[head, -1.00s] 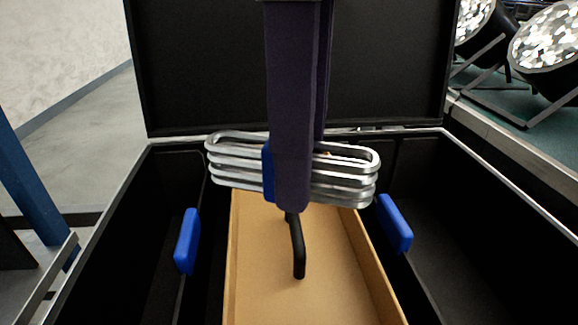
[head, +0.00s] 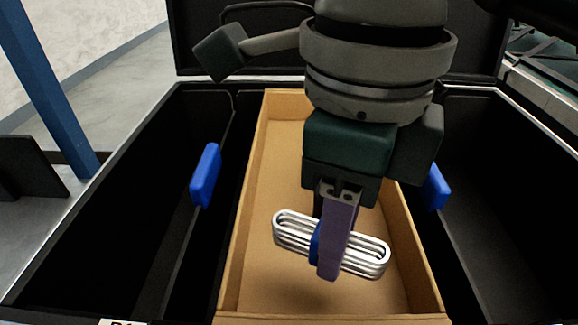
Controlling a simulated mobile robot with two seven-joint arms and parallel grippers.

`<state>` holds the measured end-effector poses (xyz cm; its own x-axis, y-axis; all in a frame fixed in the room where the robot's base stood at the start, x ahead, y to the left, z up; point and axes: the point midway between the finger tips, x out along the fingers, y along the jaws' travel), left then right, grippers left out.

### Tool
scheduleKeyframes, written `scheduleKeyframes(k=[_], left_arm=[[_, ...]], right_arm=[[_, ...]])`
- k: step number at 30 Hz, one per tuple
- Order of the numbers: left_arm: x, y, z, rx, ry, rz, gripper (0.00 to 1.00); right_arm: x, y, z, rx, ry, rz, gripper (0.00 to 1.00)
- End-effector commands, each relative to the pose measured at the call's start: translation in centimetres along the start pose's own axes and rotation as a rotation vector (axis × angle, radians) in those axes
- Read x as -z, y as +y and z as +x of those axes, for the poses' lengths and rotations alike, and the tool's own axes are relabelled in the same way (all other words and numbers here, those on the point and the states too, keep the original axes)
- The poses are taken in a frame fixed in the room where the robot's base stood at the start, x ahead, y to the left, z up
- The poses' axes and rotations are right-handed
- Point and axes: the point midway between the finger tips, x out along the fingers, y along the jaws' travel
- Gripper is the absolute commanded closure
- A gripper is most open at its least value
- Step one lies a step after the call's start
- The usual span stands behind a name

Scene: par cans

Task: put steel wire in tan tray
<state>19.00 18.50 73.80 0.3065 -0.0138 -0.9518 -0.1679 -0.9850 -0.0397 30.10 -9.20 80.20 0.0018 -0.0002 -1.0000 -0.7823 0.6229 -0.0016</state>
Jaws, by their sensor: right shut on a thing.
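The steel wire (head: 368,258) is a flat, elongated silver coil with a blue band around its middle. My right gripper (head: 329,262) is shut on the coil at its middle. It holds the coil over the near half of the tan tray (head: 272,150), inside the outline of its walls. I cannot tell whether the coil touches the tray floor. The tan tray is a long open box set in the middle of a black case. My right arm hides part of the tray's far right side. My left gripper is not in view.
The black case (head: 130,215) has empty dark compartments on both sides of the tray. Blue blocks stand on the dividers, one at the left (head: 205,176) and one at the right (head: 436,187). The raised lid (head: 270,50) stands behind.

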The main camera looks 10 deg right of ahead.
Motion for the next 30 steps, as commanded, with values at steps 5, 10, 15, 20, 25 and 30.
scheduleKeyframes(k=[5,10,15,20,25,30], left_arm=[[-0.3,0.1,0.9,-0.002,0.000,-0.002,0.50],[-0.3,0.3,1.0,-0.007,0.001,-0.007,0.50],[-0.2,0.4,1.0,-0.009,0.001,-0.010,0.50],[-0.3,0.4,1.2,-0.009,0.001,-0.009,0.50],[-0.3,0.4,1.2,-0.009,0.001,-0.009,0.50],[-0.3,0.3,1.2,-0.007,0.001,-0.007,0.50]], right_arm=[[0.1,0.1,3.0,-0.004,0.004,0.000,1.00],[0.0,0.1,3.9,-0.001,0.001,-0.001,1.00],[0.0,0.0,3.9,0.000,0.001,-0.001,1.00],[0.0,0.0,4.2,0.000,0.002,-0.001,0.59],[0.1,0.0,4.1,-0.001,0.002,0.000,0.40],[0.1,0.0,4.1,-0.001,0.002,0.000,0.34]])
